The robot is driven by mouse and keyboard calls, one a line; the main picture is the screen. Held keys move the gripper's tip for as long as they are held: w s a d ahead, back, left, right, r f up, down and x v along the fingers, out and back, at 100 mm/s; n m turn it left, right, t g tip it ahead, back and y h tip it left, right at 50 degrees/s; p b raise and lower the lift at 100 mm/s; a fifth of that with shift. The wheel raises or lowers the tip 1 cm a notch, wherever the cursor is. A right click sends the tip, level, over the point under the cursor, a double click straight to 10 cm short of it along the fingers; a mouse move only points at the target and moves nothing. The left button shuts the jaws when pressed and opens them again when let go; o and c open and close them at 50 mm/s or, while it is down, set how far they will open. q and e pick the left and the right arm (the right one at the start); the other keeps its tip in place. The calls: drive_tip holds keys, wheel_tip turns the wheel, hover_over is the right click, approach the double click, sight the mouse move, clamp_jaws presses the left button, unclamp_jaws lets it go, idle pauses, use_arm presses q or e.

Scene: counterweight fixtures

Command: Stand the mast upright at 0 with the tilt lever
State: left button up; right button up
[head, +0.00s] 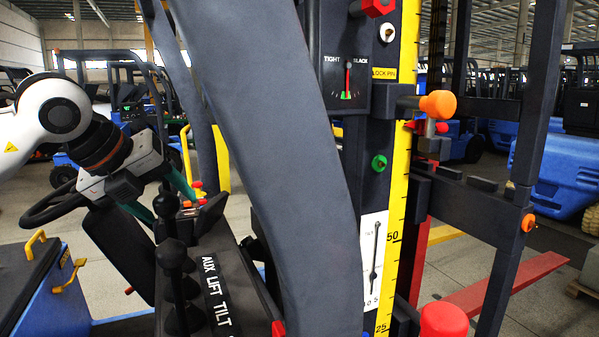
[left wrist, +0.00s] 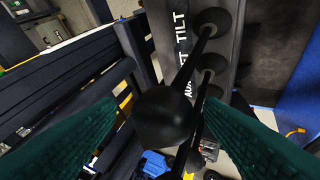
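My left gripper (head: 162,195), with green fingers, is over the lever row beside the steering wheel. In the left wrist view the fingers (left wrist: 160,135) stand apart, with a round black knob (left wrist: 163,117) in line between them; contact is not visible. That knob's shaft runs to the boot beside the word TILT, so it looks like the tilt lever. In the head view a black knob (head: 166,205) shows near the fingers. The white tilt gauge (head: 373,262) is on the dark mast (head: 378,180); its full scale is not readable. My right gripper is not in view.
Another black knob (head: 170,253) stands nearer on the console (head: 235,285), labelled AUX, LIFT, TILT. A TIGHT/SLACK dial (head: 345,80), an orange lock-pin knob (head: 437,104) and a red knob (head: 443,320) are on the right. The steering wheel (head: 60,208) is close to my left arm.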

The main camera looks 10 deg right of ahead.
use_arm(q)
drive_tip(key=shift+a+r, duration=0.1)
drive_tip(key=shift+s+a+r, duration=0.15)
drive_tip(key=shift+r, duration=0.2)
drive_tip(key=p+v, duration=0.1)
drive_tip(key=v, duration=0.8)
drive_tip(key=shift+p, duration=0.4)
drive_tip(key=shift+f, duration=0.1)
